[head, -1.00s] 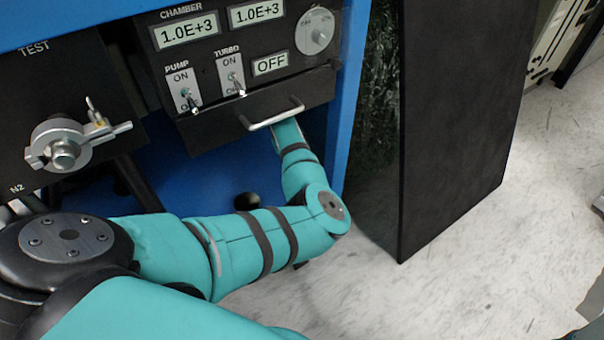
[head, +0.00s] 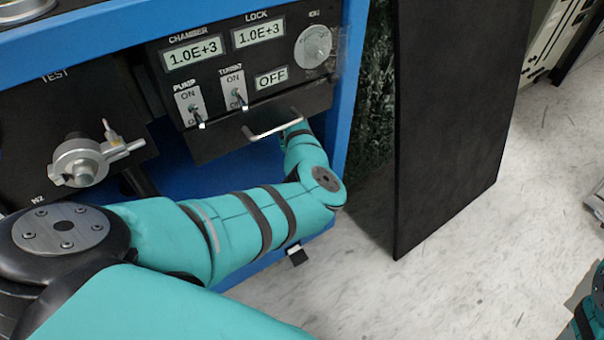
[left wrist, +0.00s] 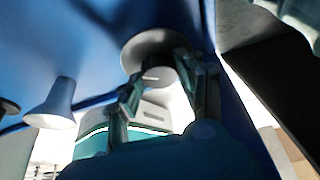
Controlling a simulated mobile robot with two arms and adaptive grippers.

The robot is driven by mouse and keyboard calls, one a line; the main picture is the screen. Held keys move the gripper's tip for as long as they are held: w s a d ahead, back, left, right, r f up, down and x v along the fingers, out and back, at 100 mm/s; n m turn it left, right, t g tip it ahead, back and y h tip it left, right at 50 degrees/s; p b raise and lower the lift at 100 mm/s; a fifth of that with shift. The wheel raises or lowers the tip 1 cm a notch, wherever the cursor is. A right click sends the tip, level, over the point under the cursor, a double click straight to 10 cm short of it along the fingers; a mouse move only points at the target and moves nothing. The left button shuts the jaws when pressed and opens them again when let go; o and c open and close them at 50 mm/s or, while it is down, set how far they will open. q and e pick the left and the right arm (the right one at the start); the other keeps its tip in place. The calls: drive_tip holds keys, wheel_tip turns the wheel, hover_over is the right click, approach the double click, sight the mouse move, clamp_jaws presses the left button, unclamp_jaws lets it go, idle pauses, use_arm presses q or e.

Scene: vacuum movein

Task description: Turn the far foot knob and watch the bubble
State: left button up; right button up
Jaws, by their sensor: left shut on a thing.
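In the left wrist view my left gripper (left wrist: 162,82) is shut on a grey foot knob, with a finger on either side of its stem. The knob's wide round disc (left wrist: 148,48) shows above the fingers, under the blue frame (left wrist: 80,45). In the head view my left arm reaches in under the control panel (head: 215,130), which hides the gripper and the knob. I cannot make out a bubble level in either view. My right gripper is not in view; only a bit of teal arm shows at the lower right edge.
Another grey, cone-shaped foot (left wrist: 57,98) hangs at the left in the wrist view. A drawer handle (head: 273,125) sits right above my wrist. A tall black panel (head: 450,120) stands to the right. The pale floor (head: 450,270) beyond it is open.

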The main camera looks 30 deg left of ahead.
use_arm(q)
drive_tip(key=o, duration=1.2)
drive_tip(key=shift+c, duration=0.2)
